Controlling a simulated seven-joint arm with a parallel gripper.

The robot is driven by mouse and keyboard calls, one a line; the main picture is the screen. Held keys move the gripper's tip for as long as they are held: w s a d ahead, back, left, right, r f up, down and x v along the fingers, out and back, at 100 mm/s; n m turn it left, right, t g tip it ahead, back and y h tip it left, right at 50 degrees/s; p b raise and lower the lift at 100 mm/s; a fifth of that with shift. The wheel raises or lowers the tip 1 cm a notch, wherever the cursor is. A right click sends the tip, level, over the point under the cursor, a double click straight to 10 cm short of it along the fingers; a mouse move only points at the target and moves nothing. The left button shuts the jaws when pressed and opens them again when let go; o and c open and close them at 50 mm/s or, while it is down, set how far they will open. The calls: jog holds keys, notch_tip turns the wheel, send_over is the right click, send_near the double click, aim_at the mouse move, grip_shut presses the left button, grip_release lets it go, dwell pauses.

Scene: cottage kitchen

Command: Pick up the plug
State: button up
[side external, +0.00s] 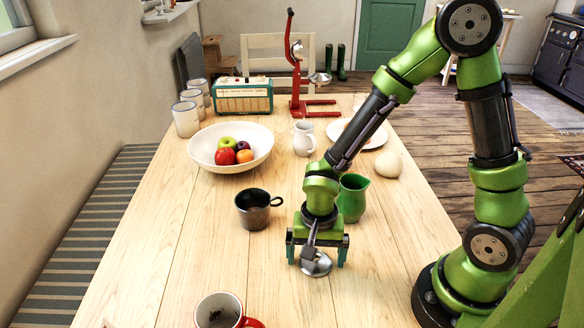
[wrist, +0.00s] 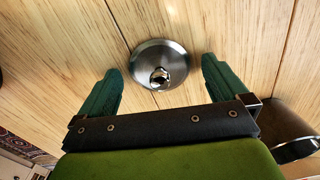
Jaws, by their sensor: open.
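The plug (side external: 316,265) is a round, steel-coloured disc with a small raised knob or ring at its middle. It lies flat on the wooden table, and it also shows in the wrist view (wrist: 158,62), ahead of and between the fingertips. My gripper (side external: 318,258) points down over the plug with one teal finger on each side of it. In the wrist view my gripper (wrist: 160,78) is open, with nothing between its fingers. A clear gap shows between the plug and each finger. In the side view part of the gripper hides the plug's upper edge.
A dark metal mug (side external: 252,212) stands left of my gripper, and a green jug (side external: 353,198) stands close behind it. A red-handled mug (side external: 217,312) is at the front edge. A fruit bowl (side external: 205,163) and a white jug (side external: 303,140) stand farther back.

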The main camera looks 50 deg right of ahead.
jog(key=shift+c, duration=0.5)
jog(key=c, duration=1)
jog(key=shift+r, duration=0.1)
